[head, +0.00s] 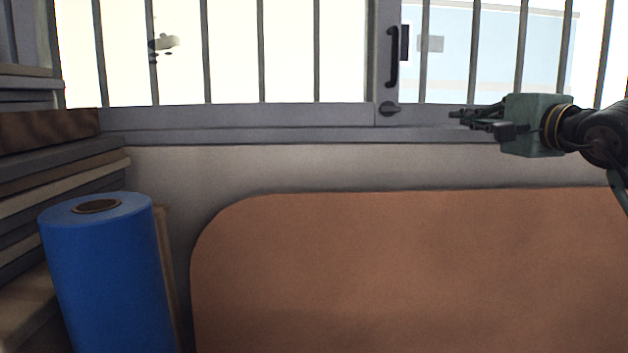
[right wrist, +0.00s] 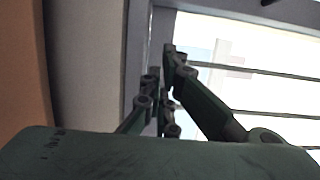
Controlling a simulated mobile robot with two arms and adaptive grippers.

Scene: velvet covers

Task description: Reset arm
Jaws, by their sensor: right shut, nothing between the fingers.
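My right gripper (head: 470,119) comes in from the right edge of the head view, held in the air in front of the window and its sill. Its fingers point left and are closed together with nothing between them. The right wrist view shows the same gripper (right wrist: 168,85) with its dark green fingers close together against the window. My left gripper is not in the head view.
A barred window (head: 260,50) with a dark handle (head: 393,57) spans the back above a grey sill (head: 230,117). A rounded brown panel (head: 420,270) stands below. A blue roll (head: 105,280) stands at the left beside stacked boards (head: 60,185).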

